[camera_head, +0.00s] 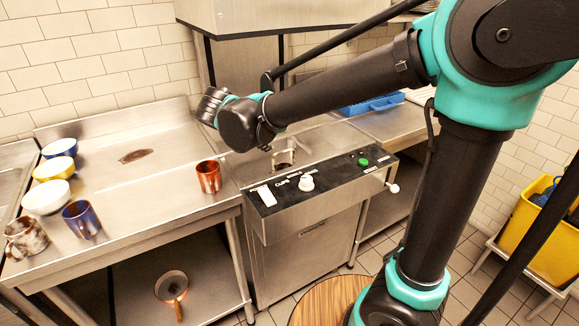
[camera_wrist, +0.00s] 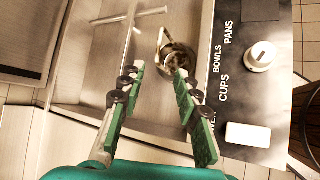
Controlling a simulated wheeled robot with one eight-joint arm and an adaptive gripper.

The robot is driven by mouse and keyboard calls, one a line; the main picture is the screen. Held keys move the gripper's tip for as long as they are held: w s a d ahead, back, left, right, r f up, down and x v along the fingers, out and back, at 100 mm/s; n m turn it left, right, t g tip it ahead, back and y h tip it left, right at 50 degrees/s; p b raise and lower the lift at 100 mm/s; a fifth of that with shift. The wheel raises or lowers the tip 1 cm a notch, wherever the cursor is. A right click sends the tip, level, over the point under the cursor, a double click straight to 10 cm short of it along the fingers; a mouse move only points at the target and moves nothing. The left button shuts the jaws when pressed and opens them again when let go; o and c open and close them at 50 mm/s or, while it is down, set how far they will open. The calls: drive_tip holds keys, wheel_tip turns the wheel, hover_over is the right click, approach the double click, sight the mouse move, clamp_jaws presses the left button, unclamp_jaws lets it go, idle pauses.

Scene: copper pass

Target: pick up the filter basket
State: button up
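The filter basket appears to be the small shiny metal cup (camera_wrist: 178,60) in the recessed top of the dishwashing machine. In the wrist view it lies just beyond my fingertips, nearer the right finger. It also shows in the head view (camera_head: 284,157), in the well behind the control panel. My gripper (camera_wrist: 160,72) is open, with its two green-padded fingers apart and nothing held between them. I cannot tell the height gap between the fingertips and the basket. In the head view my gripper's fingers cannot be made out behind my arm.
A metal bar (camera_wrist: 130,18) lies across the well beside the basket. A copper mug (camera_head: 209,177) stands on the left counter, with bowls and mugs farther left. A raised hood (camera_head: 270,14) hangs above.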

sight(284, 151)
drive_tip(key=x, duration=1.7)
drive_tip(key=shift+w+f, duration=0.2)
drive_tip(key=shift+w, duration=0.05)
drive_tip(key=shift+c, duration=0.4)
clamp_jaws()
